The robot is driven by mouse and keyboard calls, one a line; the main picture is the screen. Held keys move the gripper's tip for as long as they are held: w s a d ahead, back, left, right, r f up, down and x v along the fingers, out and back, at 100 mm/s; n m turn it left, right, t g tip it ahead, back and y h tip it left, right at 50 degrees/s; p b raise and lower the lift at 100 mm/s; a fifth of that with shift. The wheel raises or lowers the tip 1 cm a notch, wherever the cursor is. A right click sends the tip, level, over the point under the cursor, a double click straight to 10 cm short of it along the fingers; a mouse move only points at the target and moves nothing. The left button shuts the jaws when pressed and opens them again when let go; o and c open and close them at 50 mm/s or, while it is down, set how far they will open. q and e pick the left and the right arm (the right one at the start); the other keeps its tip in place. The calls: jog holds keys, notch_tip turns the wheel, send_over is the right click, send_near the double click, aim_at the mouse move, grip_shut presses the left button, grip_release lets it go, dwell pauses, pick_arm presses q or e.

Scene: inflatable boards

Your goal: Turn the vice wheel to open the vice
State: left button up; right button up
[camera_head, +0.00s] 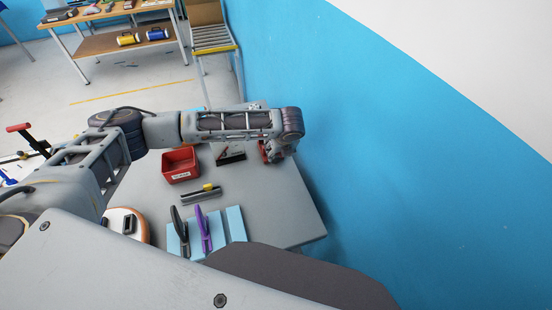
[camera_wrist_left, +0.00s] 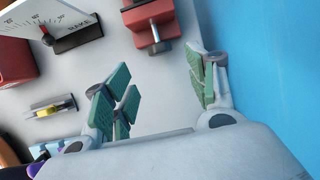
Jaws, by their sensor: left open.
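The red vice (camera_wrist_left: 152,18) shows at the top of the left wrist view, cut off by the frame edge. A metal screw and a dark crosspiece stick out from its near end; I cannot make out a full wheel. In the head view only a bit of red (camera_head: 264,152) shows beside my gripper, the rest hidden behind my wrist. My left gripper (camera_head: 277,154) is over the far right part of the table. In the left wrist view its green-padded fingers (camera_wrist_left: 160,90) are spread apart with nothing between them, short of the vice. My right gripper is not in view.
A red bin (camera_head: 181,166), a white scale board (camera_head: 230,152) and a yellow-and-grey tool (camera_head: 201,193) are on the grey table (camera_head: 270,205). Purple and black upright tools (camera_head: 203,230) stand nearer. A blue wall (camera_head: 370,130) borders the table's right side.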

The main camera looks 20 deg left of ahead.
aim_at(275, 160)
pick_arm(q)
jog(key=p+x, duration=0.1)
jog(key=x, duration=0.6)
jog(key=shift+w+a+f, duration=0.15)
jog(key=shift+w+f, duration=0.05)
jog(key=shift+f, duration=0.15)
jog(key=shift+x, duration=1.05)
jog(key=c, duration=1)
jog(key=shift+s+a+f+t+h, duration=0.1)
jog(key=shift+s+t+h, duration=0.1)
jog(key=shift+t+h, duration=0.25)
jog(key=shift+s+a+n+t+h, duration=0.1)
jog(key=shift+n+t+h, duration=0.4)
jog(key=shift+h, duration=0.35)
jog(key=shift+t, duration=0.25)
